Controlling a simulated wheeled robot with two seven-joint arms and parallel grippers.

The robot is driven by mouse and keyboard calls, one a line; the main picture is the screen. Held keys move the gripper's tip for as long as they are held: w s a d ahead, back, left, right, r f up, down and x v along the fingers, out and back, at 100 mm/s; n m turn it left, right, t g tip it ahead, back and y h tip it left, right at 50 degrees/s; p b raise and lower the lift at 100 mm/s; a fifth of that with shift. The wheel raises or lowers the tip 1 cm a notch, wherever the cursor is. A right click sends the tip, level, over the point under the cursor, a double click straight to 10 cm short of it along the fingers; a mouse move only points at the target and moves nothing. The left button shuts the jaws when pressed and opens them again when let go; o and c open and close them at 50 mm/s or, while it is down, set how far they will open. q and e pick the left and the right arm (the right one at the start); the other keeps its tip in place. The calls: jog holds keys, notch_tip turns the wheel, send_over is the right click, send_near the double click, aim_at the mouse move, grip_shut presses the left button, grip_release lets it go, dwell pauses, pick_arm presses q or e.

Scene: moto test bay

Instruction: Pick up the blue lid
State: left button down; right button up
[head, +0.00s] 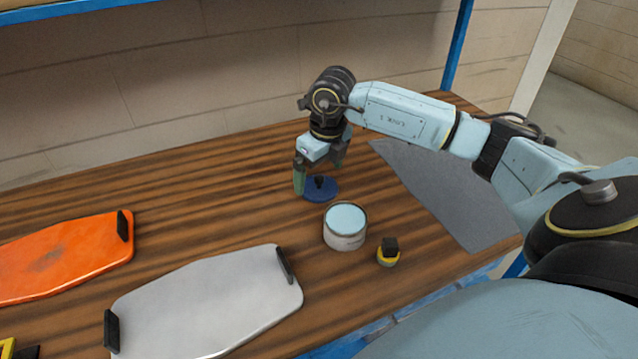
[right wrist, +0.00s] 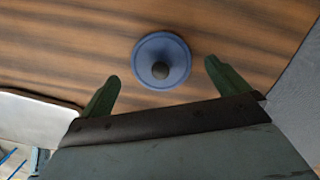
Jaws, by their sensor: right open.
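The blue lid (head: 323,190) is a flat round disc with a dark knob, lying on the wooden table. In the right wrist view the lid (right wrist: 162,62) lies just beyond the fingertips, with its round dark knob roughly between them. My right gripper (head: 316,172) is over the lid in the head view, pointing down, partly hiding it. In the right wrist view the right gripper (right wrist: 163,72) is open, with its green fingers spread apart and nothing between them. I cannot tell the exact height above the knob. My left gripper is not in view.
A grey tray (head: 205,308) and an orange tray (head: 70,258) lie left. A grey mat (head: 445,190) lies right.

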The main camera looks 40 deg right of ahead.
aim_at(318, 189)
jog(key=f, duration=0.2)
jog(key=shift+w+f, duration=0.2)
jog(key=shift+f, duration=0.1)
jog(key=c, duration=0.9)
jog(key=shift+r, duration=0.15)
